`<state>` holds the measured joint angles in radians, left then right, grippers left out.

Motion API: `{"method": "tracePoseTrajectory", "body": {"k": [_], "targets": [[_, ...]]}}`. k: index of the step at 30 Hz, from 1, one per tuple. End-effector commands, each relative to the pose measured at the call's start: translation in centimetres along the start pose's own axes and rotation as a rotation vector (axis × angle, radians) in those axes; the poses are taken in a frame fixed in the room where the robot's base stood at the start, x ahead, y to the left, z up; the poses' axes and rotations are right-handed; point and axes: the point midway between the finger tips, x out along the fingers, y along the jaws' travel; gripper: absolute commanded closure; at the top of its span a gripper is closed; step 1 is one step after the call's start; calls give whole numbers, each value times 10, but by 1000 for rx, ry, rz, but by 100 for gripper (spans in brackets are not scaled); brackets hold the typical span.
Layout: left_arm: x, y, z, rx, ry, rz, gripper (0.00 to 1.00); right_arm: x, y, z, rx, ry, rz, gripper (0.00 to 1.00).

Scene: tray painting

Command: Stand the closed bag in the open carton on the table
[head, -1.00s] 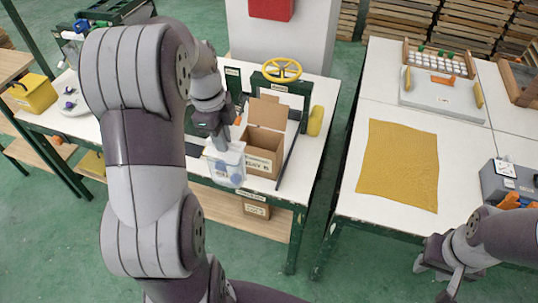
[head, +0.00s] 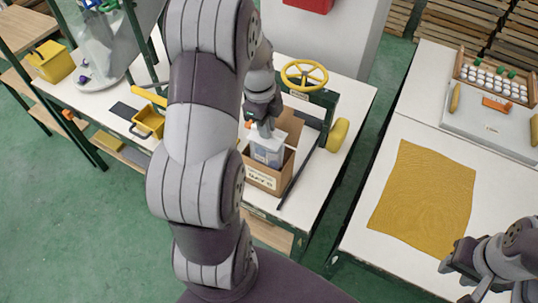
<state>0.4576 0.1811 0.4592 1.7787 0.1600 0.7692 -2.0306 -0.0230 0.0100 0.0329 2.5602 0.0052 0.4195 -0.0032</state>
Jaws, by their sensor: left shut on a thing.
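The open carton (head: 262,178) is brown cardboard with printing on its front and a raised back flap. It stands on the white table in the middle of the head view. The bag (head: 267,154) is pale and see-through with blue in it. It is upright in the carton's opening, its top showing above the front rim; its bottom is hidden. My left gripper (head: 266,128) is shut on the top of the bag, above the carton. My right gripper (head: 462,281) is empty at the lower right, its fingers apart.
A yellow handwheel (head: 304,74) on a green frame stands behind the carton, with a yellow roll (head: 338,135) to its right. A yellow basket (head: 149,122) is to the left. A mustard cloth (head: 425,200) lies on the right table. A floor gap separates the tables.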

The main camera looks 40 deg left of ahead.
Motion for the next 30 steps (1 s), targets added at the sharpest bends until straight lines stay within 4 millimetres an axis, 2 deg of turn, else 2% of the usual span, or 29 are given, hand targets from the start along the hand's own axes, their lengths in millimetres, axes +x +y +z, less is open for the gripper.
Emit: {"method": "tracePoseTrajectory", "body": {"k": [3, 13, 16, 26, 27, 28, 30], "targets": [[33, 1, 3, -1, 3, 6, 100, -6, 0, -1, 0, -1, 0, 63], [88, 0, 10, 0, 2, 3, 100, -11, 0, -1, 0, -1, 0, 63], [97, 0, 11, -1, 1, 1, 100, -11, 0, -1, 0, -1, 0, 63], [102, 0, 12, 0, 0, 0, 100, -6, 0, -1, 0, -1, 0, 63], [100, 0, 12, 0, 0, 0, 76, -8, 0, -1, 0, -1, 0, 63], [100, 0, 12, 0, 1, 0, 66, -8, 0, -1, 0, -1, 0, 63], [100, 0, 12, 0, 1, 1, 63, -8, 0, -1, 0, -1, 0, 63]]}}
